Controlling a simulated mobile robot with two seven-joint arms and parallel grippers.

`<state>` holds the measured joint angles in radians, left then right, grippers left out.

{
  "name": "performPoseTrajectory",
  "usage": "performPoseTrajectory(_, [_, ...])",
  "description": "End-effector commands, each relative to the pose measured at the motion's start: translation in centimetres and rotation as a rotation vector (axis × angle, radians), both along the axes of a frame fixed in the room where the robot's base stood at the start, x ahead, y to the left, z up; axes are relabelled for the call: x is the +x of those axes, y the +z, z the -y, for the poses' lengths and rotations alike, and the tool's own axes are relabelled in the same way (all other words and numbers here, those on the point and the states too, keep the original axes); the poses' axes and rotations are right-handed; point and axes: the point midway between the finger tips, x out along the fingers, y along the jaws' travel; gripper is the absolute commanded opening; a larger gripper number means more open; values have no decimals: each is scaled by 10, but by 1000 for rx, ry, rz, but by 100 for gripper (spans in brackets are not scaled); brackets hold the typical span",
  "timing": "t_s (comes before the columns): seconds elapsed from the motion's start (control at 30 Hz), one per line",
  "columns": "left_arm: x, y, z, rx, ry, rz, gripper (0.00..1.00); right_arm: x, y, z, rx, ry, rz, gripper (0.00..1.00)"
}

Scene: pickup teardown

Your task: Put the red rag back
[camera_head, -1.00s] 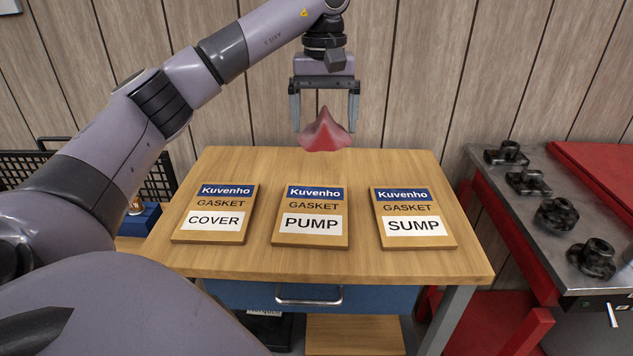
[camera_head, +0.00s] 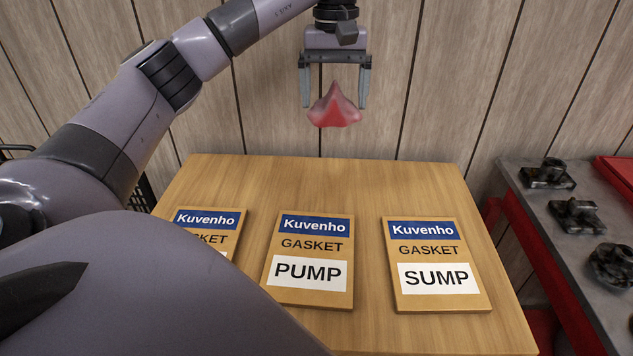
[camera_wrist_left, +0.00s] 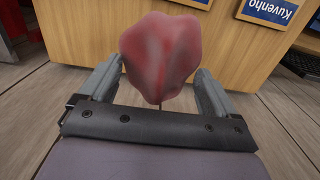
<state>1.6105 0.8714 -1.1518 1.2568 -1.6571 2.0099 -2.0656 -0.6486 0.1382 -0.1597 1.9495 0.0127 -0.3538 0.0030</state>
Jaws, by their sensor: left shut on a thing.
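The red rag (camera_head: 335,107) is a crumpled, peaked piece of cloth. My left gripper (camera_head: 335,98) is shut on it, with a finger on either side, and holds it in the air before the panelled wall, beyond the table's back edge in the head view. In the left wrist view the rag (camera_wrist_left: 160,55) bulges out past the fingers of the left gripper (camera_wrist_left: 155,85), clear of the wooden furniture behind it. My right gripper is in neither view.
A wooden table (camera_head: 330,175) bears three gasket boxes: COVER (camera_head: 212,218), partly hidden by my arm, PUMP (camera_head: 310,262) and SUMP (camera_head: 435,265). The table's back strip is bare. A grey-topped bench (camera_head: 535,205) with dark metal parts stands at the right.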

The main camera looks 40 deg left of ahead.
Motion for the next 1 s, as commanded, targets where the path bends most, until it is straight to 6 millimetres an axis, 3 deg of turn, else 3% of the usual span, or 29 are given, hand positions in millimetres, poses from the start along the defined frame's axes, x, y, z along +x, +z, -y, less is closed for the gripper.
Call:
performPoseTrajectory(0.13, [0, -2, 0, 0, 0, 0, 62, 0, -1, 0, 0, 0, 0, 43])
performPoseTrajectory(0.23, [0, -13, 0, -1, -1, -3, 62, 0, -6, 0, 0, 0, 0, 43])
performPoseTrajectory(0.6, [-1, -94, 1, -2, -1, -4, 62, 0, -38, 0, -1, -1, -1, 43])
performPoseTrajectory(0.8, [-1, -137, 0, 1, 0, -3, 62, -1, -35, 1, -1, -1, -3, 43])
performPoseTrajectory(1.0, [-1, -157, 0, 0, -1, 0, 62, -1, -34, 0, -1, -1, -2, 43])
